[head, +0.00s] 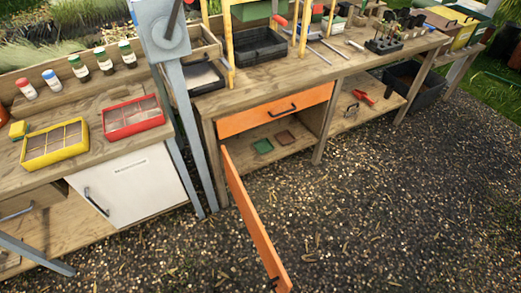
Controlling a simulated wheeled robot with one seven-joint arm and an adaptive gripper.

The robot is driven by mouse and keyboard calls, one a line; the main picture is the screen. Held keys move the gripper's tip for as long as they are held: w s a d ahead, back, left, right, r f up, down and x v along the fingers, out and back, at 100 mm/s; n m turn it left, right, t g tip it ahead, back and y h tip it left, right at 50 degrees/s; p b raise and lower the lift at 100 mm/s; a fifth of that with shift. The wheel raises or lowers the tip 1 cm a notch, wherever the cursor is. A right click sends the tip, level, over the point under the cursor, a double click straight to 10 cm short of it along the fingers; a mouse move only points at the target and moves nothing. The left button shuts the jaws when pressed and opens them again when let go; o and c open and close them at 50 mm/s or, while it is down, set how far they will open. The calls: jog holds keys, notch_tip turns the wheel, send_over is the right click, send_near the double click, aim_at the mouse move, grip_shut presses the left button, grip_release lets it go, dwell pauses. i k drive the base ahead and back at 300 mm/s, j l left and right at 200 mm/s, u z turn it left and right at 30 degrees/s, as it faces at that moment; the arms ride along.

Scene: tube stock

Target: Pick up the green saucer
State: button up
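The cabinet's orange door (250,222) stands wide open, swung out toward the viewer, so the front of the shelf is exposed. My gripper does not show in this view.
The door's edge juts over the gravel floor (400,200), left of the saucers. A white cabinet (130,188) stands at left, with yellow (55,143) and red (132,117) trays above it. Red-handled pliers (363,96) lie on the right shelf. Gravel ahead of the benches is clear.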

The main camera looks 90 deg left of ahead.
aim_at(263, 145)
jog(key=i+j+u, duration=0.1)
jog(key=u, duration=0.3)
jog(key=i+u, duration=0.4)
jog(key=i+l+u, duration=0.1)
jog(key=u, duration=0.25)
jog(key=i+l+u, duration=0.1)
jog(key=i+u, duration=0.15)
jog(key=u, duration=0.15)
jog(key=i+u, duration=0.2)
jog(key=u, duration=0.3)
jog(key=i+u, duration=0.2)
jog(key=u, duration=0.25)
jog(key=i+u, duration=0.2)
jog(key=u, duration=0.3)
jog(key=i+l+u, duration=0.15)
jog(key=u, duration=0.3)
jog(key=i+l+u, duration=0.1)
jog(key=l+u, duration=0.2)
jog(key=u, duration=0.2)
jog(key=i+l+u, duration=0.5)
jog(key=u, duration=0.15)
jog(key=i+l+u, duration=0.15)
jog(key=l+u, duration=0.15)
jog(key=l, duration=0.15)
jog(key=i+l, duration=0.25)
jog(key=i, duration=0.1)
